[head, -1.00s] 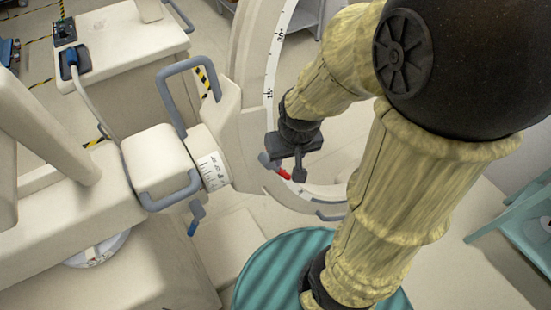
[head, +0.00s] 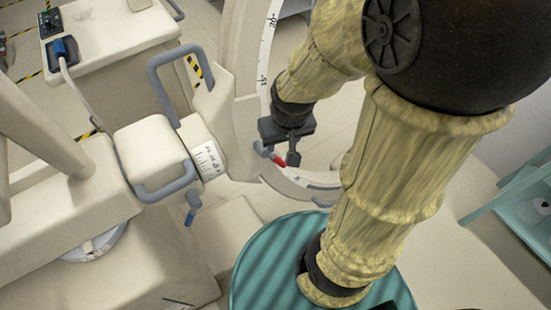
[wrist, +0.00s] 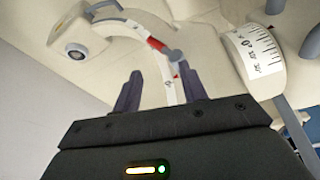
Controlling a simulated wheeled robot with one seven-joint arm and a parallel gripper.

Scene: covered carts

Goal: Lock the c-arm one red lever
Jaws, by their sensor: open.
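The red lever (head: 278,160) is a short red bar on a grey pivot, on the side of the c-arm's pale ring (head: 265,70) near its lower part. In the wrist view the red lever (wrist: 156,44) shows beyond and above the fingertips, with a grey end to its right. My gripper (head: 292,158) is beside the lever in the head view, just right of its red tip. In the wrist view my gripper (wrist: 158,78) is open, its two dark fingers apart and nothing between them. I cannot tell whether a finger touches the lever.
A grey handle loop (head: 180,85) and a joint with a printed scale (head: 207,160) are left of my gripper. A blue-tipped lever (head: 192,208) hangs below. A teal cart (head: 520,200) stands at the right. Floor shows through the ring.

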